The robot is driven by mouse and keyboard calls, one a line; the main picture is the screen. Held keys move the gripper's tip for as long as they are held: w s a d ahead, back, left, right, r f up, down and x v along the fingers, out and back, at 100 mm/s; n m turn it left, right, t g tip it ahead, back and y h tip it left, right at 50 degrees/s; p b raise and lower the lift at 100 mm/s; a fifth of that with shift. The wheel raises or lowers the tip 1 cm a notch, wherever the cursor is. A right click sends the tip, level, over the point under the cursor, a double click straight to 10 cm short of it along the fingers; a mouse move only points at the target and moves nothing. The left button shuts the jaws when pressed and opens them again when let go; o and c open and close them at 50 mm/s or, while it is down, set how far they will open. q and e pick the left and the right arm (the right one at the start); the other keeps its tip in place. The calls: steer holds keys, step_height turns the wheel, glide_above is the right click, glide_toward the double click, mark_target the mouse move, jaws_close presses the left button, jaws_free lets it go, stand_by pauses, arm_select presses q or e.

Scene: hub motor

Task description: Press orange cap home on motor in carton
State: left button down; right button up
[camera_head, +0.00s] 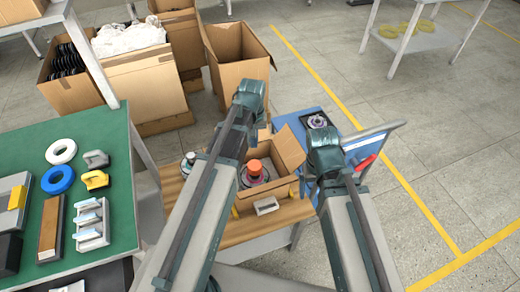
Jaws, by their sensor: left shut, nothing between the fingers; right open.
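The orange cap (254,166) sits upright on top of the dark round motor (256,181) inside the open carton (280,188). I cannot tell from here whether a gap remains under the cap. My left gripper (252,106) is shut and empty, beyond the carton's back left side and apart from the cap. My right gripper (314,180) is open and empty beside the carton's right wall. The arms' wrists hide most of both grippers' fingers.
The carton stands on a wooden bench (245,228), with a small grey block (266,206) in front. A blue surface (292,119) lies behind, holding a dark round part (317,121). A green table (110,150) with several parts is left. Large cardboard boxes (238,55) stand behind.

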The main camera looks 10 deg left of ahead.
arm_select(q)
steer(key=b, duration=0.6)
glide_above(255, 165)
steer(key=shift+f, duration=3)
steer(key=shift+f+b, duration=0.3)
steer(key=shift+b, duration=0.05)
steer(key=shift+f+b, duration=2.25)
steer(key=shift+f, duration=0.05)
steer(key=shift+r, duration=0.1)
step_height(255, 165, up, 9)
steer(key=p, duration=0.9)
